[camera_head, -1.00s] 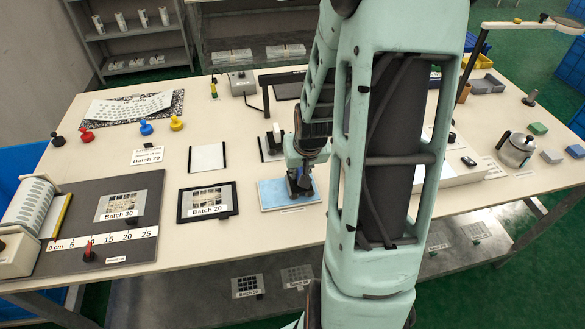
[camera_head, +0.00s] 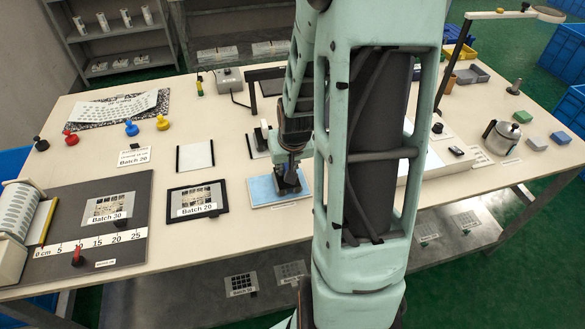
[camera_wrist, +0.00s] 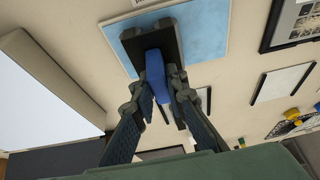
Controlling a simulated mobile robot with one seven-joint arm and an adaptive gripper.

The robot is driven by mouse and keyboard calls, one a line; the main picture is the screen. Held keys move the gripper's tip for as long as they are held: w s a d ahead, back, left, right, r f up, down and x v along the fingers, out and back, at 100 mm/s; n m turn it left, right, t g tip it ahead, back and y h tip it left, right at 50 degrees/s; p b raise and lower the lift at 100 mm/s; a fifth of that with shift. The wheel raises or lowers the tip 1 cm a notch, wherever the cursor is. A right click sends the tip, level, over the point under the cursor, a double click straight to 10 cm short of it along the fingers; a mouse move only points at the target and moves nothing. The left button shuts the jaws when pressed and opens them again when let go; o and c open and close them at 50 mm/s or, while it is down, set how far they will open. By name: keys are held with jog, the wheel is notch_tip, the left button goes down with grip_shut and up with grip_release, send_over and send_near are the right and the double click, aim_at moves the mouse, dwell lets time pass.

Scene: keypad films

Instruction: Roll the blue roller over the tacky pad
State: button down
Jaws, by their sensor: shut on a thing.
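My gripper (camera_head: 289,178) is over the light blue tacky pad (camera_head: 262,194), towards its right half. In the wrist view my gripper (camera_wrist: 161,92) is shut on the blue roller (camera_wrist: 154,68), with a finger on each side of its blue grip. I cannot tell whether the head touches the pad. In the head view the roller is mostly hidden by the gripper.
A black-framed Batch 20 film (camera_head: 197,201) lies left of the pad, and a white plate with black edges (camera_head: 195,155) lies behind that film. A white raised box (camera_head: 425,155) stands to the right, beyond my arm. The bench left of the pad has some clear room.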

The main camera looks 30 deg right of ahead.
aim_at(274, 175)
jog(key=shift+w+a+f+b, duration=0.1)
jog(key=shift+w+a+b, duration=0.25)
jog(key=shift+a+b, duration=0.35)
jog(key=shift+w+a+b, duration=0.2)
jog(key=shift+a+b, duration=0.1)
jog(key=shift+a, duration=0.5)
jog(key=shift+w+a+b, duration=0.2)
jog(key=shift+a+b, duration=0.25)
jog(key=shift+a, duration=0.15)
jog(key=shift+w+a+b, duration=0.15)
jog(key=shift+a+b, duration=0.3)
jog(key=shift+a, duration=0.1)
jog(key=shift+w+a+b, duration=0.25)
jog(key=shift+a+b, duration=0.25)
jog(key=shift+a, duration=0.55)
jog(key=shift+r, duration=0.2)
notch_tip(274, 175, up, 7)
jog(key=p, duration=0.5)
